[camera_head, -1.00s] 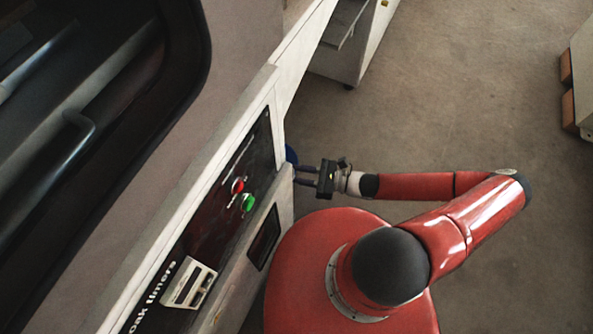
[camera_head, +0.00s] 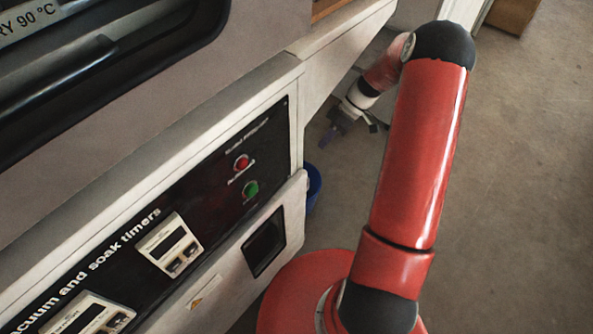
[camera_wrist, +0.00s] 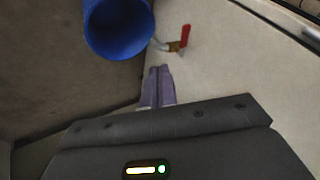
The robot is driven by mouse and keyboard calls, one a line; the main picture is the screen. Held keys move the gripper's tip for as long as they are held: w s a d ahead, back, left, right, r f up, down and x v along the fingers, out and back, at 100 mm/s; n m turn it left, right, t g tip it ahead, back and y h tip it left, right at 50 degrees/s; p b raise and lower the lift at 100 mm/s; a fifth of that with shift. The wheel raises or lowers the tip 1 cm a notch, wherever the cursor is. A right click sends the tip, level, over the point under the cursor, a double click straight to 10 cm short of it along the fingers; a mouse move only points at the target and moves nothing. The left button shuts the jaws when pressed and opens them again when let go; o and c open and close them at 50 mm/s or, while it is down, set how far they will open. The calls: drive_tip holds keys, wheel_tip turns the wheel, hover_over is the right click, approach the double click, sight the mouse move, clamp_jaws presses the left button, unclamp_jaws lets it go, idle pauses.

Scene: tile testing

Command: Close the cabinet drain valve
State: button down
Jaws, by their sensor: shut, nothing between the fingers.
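The drain valve shows in the wrist view as a red lever handle (camera_wrist: 186,37) on a small brass body (camera_wrist: 174,46), with a short pale pipe running left toward a blue bucket (camera_wrist: 118,30). The lever looks roughly crosswise to the pipe. My gripper (camera_wrist: 158,72) is shut and empty, its purple fingers side by side just below the valve in the picture, apparently apart from the lever. In the head view my gripper (camera_head: 328,138) is beyond the cabinet's front corner, and the bucket (camera_head: 314,188) is partly hidden by the cabinet. The valve is hidden there.
The cabinet's control panel (camera_head: 150,240) has a red button (camera_head: 242,162), a green button (camera_head: 251,188) and timers (camera_head: 168,245). A pale cabinet wall (camera_wrist: 235,75) is close to the fingers in the wrist view. Open floor (camera_head: 510,200) lies to the right.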

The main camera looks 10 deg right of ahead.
drive_tip(key=s+a+f, duration=0.4)
drive_tip(key=a+f, duration=0.4)
drive_tip(key=shift+s+a+p, duration=0.15)
drive_tip(key=shift+p, duration=0.15)
drive_tip(key=s+m+t+b, duration=0.1)
drive_tip(key=b, duration=0.1)
drive_tip(key=s+m+t+b, duration=0.1)
drive_tip(key=m, duration=0.1)
drive_tip(key=shift+a+b, duration=0.35)
drive_tip(key=shift+b, duration=0.05)
drive_tip(key=shift+w, duration=0.15)
